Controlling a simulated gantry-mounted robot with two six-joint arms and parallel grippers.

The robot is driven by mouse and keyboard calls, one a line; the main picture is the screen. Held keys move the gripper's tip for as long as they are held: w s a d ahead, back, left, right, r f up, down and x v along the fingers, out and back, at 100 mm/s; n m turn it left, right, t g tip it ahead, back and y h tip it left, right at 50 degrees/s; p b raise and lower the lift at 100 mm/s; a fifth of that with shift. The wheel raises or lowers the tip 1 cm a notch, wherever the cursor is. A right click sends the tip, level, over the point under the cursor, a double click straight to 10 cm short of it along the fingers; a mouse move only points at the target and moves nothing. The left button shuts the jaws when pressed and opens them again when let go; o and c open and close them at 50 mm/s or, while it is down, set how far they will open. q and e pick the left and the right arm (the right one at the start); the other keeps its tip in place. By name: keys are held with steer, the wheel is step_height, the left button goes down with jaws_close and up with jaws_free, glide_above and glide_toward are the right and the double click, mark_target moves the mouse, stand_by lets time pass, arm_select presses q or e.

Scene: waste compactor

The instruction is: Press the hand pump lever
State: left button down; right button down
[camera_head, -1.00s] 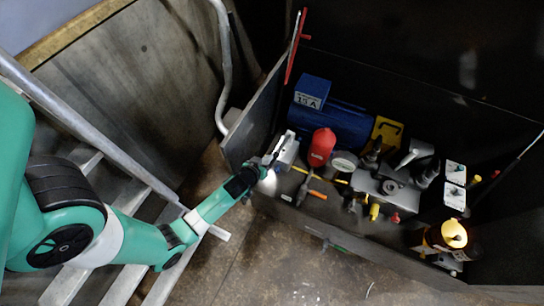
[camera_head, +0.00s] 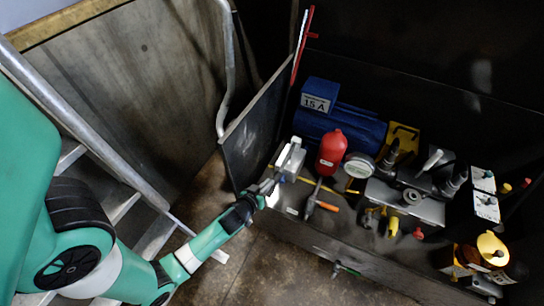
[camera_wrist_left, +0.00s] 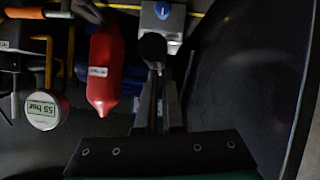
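A pale grey box-like unit (camera_head: 290,158) stands at the left end of the equipment bench. I take it to be the hand pump. In the left wrist view the box (camera_wrist_left: 162,18) bears a blue round label, and a round black knob (camera_wrist_left: 152,47) shows in front of it, probably the lever's end. My left gripper (camera_head: 268,186) is at the near left side of this unit. In the left wrist view its dark fingers (camera_wrist_left: 157,92) lie close together just below the knob, with nothing visible held; contact with the knob cannot be told. My right gripper is out of view.
A red bottle (camera_head: 331,152) and a round gauge (camera_head: 359,166) stand right of the unit, with a blue motor (camera_head: 345,125) behind. An orange-handled tool (camera_head: 327,206) lies in front. A dark upright panel (camera_head: 255,138) stands close on the left.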

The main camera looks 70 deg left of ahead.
arm_select(q)
steer(key=shift+s+d+f+g+h, duration=0.15)
steer(key=shift+s+f, duration=0.1)
steer(key=shift+f, duration=0.25)
steer(key=shift+s+d+f+g+h, duration=0.15)
steer(key=shift+s+f, duration=0.1)
steer(key=shift+f, duration=0.25)
step_height(320, 180, up, 6)
steer(key=r+p, duration=0.1)
steer(key=p, duration=0.5)
steer(key=s+d+r+b, duration=0.1)
steer(key=s+d+b, duration=0.1)
steer(key=s+d, duration=0.4)
steer(key=shift+s, duration=0.3)
steer(key=shift+w+r, duration=0.1)
